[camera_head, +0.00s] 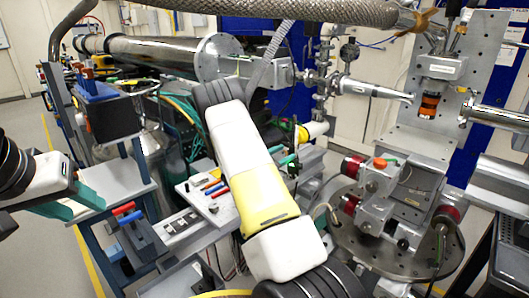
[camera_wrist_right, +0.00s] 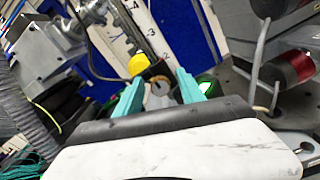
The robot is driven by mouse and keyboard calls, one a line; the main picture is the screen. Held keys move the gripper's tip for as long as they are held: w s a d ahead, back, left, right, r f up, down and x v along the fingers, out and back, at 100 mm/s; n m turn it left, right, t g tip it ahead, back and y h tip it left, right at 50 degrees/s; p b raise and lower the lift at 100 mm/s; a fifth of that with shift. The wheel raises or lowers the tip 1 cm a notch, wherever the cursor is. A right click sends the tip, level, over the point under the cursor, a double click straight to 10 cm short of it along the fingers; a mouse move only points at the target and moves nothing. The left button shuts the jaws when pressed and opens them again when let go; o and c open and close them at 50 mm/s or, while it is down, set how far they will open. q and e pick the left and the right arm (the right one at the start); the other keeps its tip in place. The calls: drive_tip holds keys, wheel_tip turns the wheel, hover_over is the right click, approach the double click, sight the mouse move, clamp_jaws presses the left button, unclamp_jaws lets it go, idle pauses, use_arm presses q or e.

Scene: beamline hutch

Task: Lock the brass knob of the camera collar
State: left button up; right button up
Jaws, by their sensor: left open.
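A yellow, brass-coloured knob (camera_wrist_right: 138,64) shows in the right wrist view, just beyond the left fingertip of my right gripper (camera_wrist_right: 161,78). Below it, a dark round part with a pale tan centre (camera_wrist_right: 158,88) lies between the two teal fingers; I cannot tell whether it belongs to the collar. The fingers stand apart, and I see no clear contact. In the head view a yellow-ended white cylinder (camera_head: 315,130) shows right of my right arm, which largely hides that gripper. My left gripper (camera_head: 88,197) is open at the far left, away from the knob.
A small tray with coloured tools (camera_head: 212,205) lies left of my right arm. A round metal stage (camera_head: 385,255) with red-ended motors stands at right. A long steel tube (camera_head: 150,52) crosses the back left. A numbered white scale (camera_wrist_right: 148,35) stands behind the knob.

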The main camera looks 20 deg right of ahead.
drive_tip(key=v, duration=0.7)
drive_tip(key=shift+s+a, duration=0.15)
drive_tip(key=shift+a, duration=0.2)
drive_tip(key=s+r+m+g+y, duration=0.3)
drive_tip(key=s+r+m+g, duration=0.15)
drive_tip(key=s, duration=0.35)
drive_tip(key=s+r+m+g+y, duration=0.35)
drive_tip(key=s+m, duration=0.25)
drive_tip(key=s, duration=0.3)
drive_tip(key=s+a+r+m+t+y, duration=0.3)
drive_tip(key=s+a+r+y, duration=0.3)
drive_tip(key=s+a, duration=0.2)
drive_tip(key=s+a+r+m+t+y, duration=0.4)
drive_tip(key=s+a+r+y, duration=0.1)
drive_tip(key=a, duration=0.7)
drive_tip(key=s+y, duration=0.1)
drive_tip(key=s, duration=0.1)
drive_tip(key=shift+s+a+r+m, duration=0.35)
drive_tip(key=shift+a+r, duration=0.05)
